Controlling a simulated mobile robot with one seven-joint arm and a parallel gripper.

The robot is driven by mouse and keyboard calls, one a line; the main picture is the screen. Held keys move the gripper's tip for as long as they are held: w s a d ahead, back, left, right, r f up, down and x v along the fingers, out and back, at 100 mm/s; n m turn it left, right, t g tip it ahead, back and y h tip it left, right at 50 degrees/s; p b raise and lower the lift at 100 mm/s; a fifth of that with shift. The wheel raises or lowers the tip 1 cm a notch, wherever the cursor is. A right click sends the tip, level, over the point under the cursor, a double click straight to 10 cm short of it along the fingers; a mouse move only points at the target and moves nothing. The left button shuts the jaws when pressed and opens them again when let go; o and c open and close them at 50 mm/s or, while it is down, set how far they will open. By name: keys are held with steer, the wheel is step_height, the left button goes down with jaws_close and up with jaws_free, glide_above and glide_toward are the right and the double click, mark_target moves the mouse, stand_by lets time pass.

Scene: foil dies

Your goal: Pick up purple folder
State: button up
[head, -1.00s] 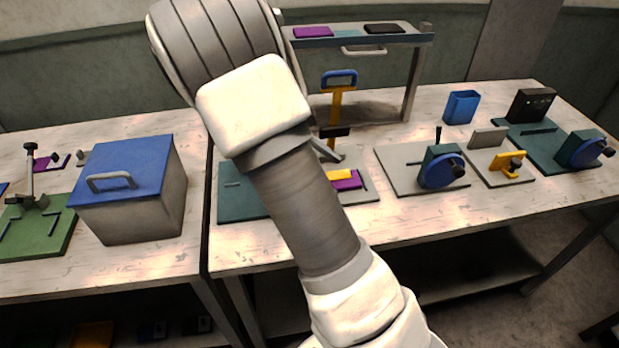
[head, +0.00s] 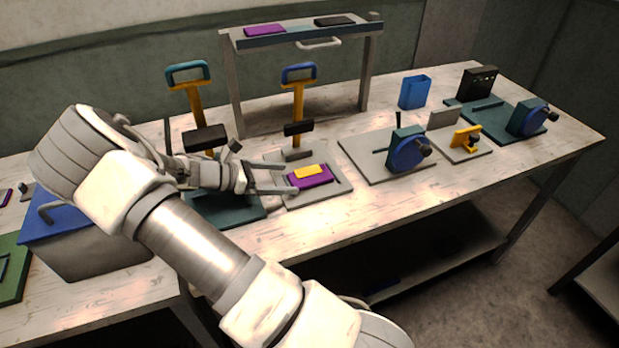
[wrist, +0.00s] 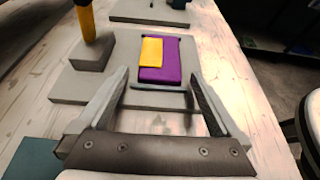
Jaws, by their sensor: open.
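The purple folder (head: 318,180) lies flat on the grey base plate (head: 333,190) of the press with the blue handle (head: 299,75). A yellow piece (head: 308,171) lies on top of the folder. In the wrist view the purple folder (wrist: 172,62) is just beyond my fingertips, with the yellow piece (wrist: 151,50) on its left part. My gripper (head: 282,180) is open and empty, at the left edge of the folder in the head view. In the wrist view my gripper (wrist: 160,80) has its fingers spread on either side of the plate's near part.
A teal-handled press (head: 189,75) stands left of the blue-handled one. A raised shelf (head: 365,34) behind carries a purple item (head: 265,30) and a black item (head: 334,21). To the right are a blue wheel device (head: 408,150) and a blue bin (head: 414,92). A blue-lidded box (head: 85,250) is at the left.

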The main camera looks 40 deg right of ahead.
mark_target(302, 178)
steer(key=x, duration=0.3)
steer(key=shift+d+f, duration=0.1)
steer(key=shift+d, duration=0.05)
steer(key=shift+c, duration=0.3)
steer(key=c, duration=1.4)
steer(key=shift+o, duration=0.2)
steer(key=shift+r, duration=0.2)
